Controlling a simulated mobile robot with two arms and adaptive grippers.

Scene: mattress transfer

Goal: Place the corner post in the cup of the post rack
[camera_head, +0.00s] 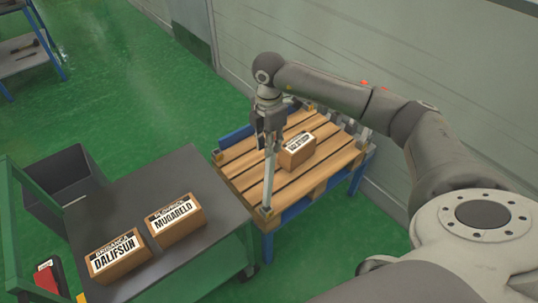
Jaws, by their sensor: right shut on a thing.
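My right gripper (268,125) is shut on the upper end of the corner post (268,182), a slim pale grey bar. The post hangs nearly upright below the fingers. Its lower end meets the near corner of the wooden pallet (237,168) at a small bracket; I cannot tell whether it sits in the bracket or is just above it. I cannot pick out the post rack or its cup for certain. My left gripper is not in view.
A labelled carton (297,155) lies on the pallet, which rests on a blue stand (297,207). A green cart with a dark top (130,195) carries two labelled cartons (176,222). A dark open bin (65,177) stands left.

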